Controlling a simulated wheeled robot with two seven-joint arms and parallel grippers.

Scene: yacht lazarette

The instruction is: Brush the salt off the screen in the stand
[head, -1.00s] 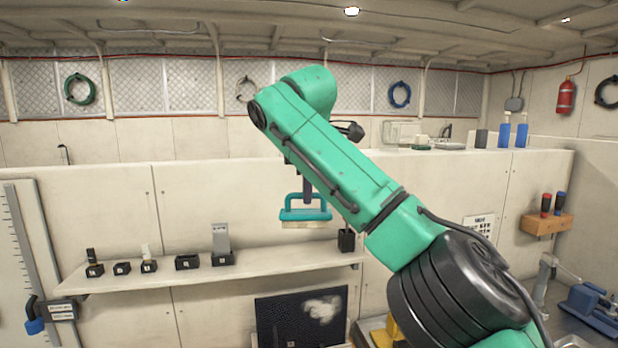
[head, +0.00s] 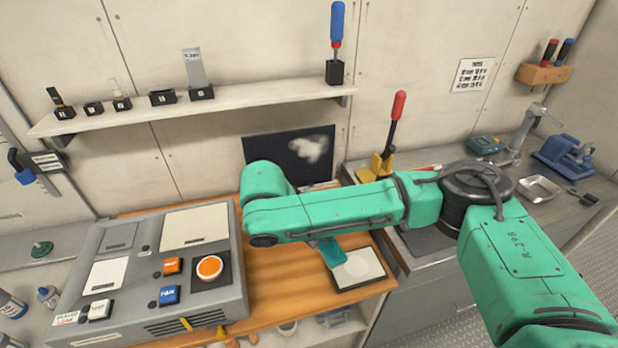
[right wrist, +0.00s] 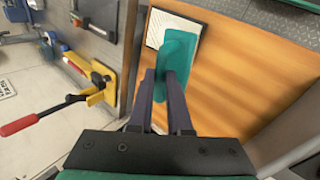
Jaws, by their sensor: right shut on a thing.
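The screen (head: 312,150) is a dark upright panel at the back of the wooden bench, below the shelf. A cloudy white salt patch (head: 308,149) covers part of its upper right. Its stand is mostly hidden. My right gripper (right wrist: 163,92) is shut on the teal brush (right wrist: 180,52), shown in the right wrist view. In the head view my right arm hides the gripper, and part of the brush (head: 329,251) shows below it, over the bench and apart from the screen. The brush's bristles are hard to make out. My left gripper is out of view.
A grey control box (head: 150,265) fills the bench's left. A yellow tool with a red handle (head: 383,160) stands right of the screen. The shelf (head: 250,102) overhangs behind.

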